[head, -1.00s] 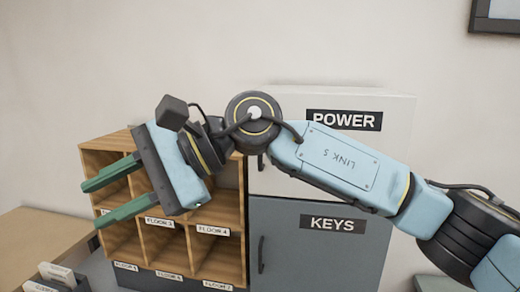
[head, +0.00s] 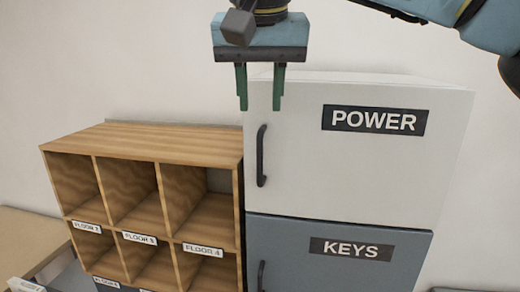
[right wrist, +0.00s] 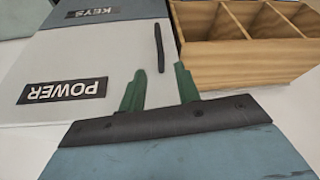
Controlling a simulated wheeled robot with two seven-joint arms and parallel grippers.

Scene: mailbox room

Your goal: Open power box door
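The white power box (head: 400,165) stands on the grey keys box, its door shut and labelled POWER. Its dark vertical handle (head: 262,156) is on the door's left side. My right gripper (head: 260,106) hangs fingers down above the handle, near the box's upper left corner. Its two green fingers are apart with nothing between them. In the right wrist view the fingers (right wrist: 162,85) point toward the handle (right wrist: 159,48), apart from it, and the POWER label (right wrist: 62,90) shows upside down. My left gripper is out of both views.
The grey keys box (head: 330,262) with its own handle (head: 261,275) is directly below. A wooden pigeonhole shelf (head: 150,143) stands close on the left, its right side against the boxes. The wall space above is clear.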

